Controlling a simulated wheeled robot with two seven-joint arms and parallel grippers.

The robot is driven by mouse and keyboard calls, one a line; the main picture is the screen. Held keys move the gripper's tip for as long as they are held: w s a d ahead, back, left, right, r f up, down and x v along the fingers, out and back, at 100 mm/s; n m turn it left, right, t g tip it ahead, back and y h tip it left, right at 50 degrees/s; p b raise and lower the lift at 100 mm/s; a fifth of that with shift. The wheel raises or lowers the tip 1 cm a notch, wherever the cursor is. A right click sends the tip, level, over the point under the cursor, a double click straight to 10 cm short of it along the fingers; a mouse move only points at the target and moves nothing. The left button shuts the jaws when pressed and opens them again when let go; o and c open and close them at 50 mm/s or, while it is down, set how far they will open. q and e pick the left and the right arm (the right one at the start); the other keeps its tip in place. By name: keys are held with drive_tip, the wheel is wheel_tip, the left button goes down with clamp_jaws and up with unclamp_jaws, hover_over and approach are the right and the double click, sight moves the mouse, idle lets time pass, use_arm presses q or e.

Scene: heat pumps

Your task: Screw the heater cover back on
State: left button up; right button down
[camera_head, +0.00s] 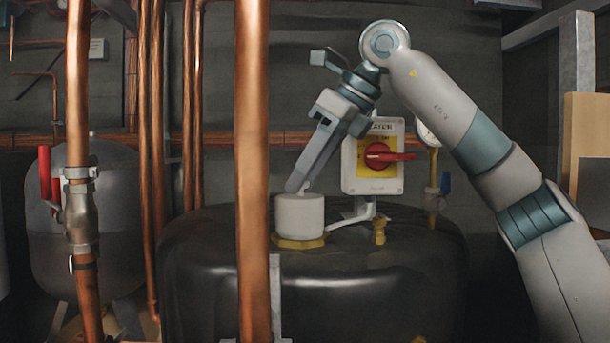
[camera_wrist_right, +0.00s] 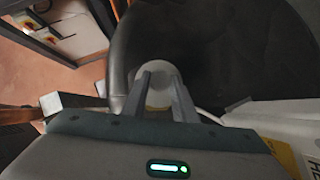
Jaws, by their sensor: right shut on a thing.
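The heater cover (camera_head: 300,216) is a white round cap. It sits upright over a brass hex fitting (camera_head: 299,242) on top of the black tank (camera_head: 200,265). My right gripper (camera_head: 298,188) reaches down to the cover from above, with its fingers at the cover's top. In the right wrist view the two fingers (camera_wrist_right: 159,92) are shut on the pale cover (camera_wrist_right: 158,95). Whether the cover's thread is engaged is hidden. My left gripper is not in view.
A copper pipe (camera_head: 252,130) stands upright in front of the tank, just left of the cover. A switch box with a red rotary handle (camera_head: 378,155) is behind and right. A brass valve (camera_head: 380,230) and a gauge (camera_head: 428,133) stand farther right.

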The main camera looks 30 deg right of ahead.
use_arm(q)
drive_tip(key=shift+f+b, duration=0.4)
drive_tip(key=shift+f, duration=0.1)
use_arm(e)
drive_tip(key=shift+w+f, duration=0.1)
drive_tip(key=shift+f, duration=0.55)
drive_tip(key=c, duration=1.5)
unclamp_jaws()
drive_tip(key=shift+c, duration=0.2)
drive_tip(key=shift+o, duration=0.9)
drive_tip(key=shift+w+a+f, duration=0.1)
drive_tip(key=shift+w+a, duration=0.05)
drive_tip(key=shift+a, duration=0.05)
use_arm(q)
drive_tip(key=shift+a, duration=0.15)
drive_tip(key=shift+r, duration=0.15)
use_arm(e)
drive_tip(key=shift+d+r+p, duration=0.1)
drive_tip(key=shift+r+p, duration=0.4)
drive_tip(key=shift+p, duration=0.05)
use_arm(q)
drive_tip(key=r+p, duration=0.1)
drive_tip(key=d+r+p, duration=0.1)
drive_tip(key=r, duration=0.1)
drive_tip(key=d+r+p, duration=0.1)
drive_tip(key=p, duration=0.1)
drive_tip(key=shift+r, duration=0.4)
use_arm(e)
drive_tip(key=v, duration=0.7)
drive_tip(key=shift+s+r, duration=0.25)
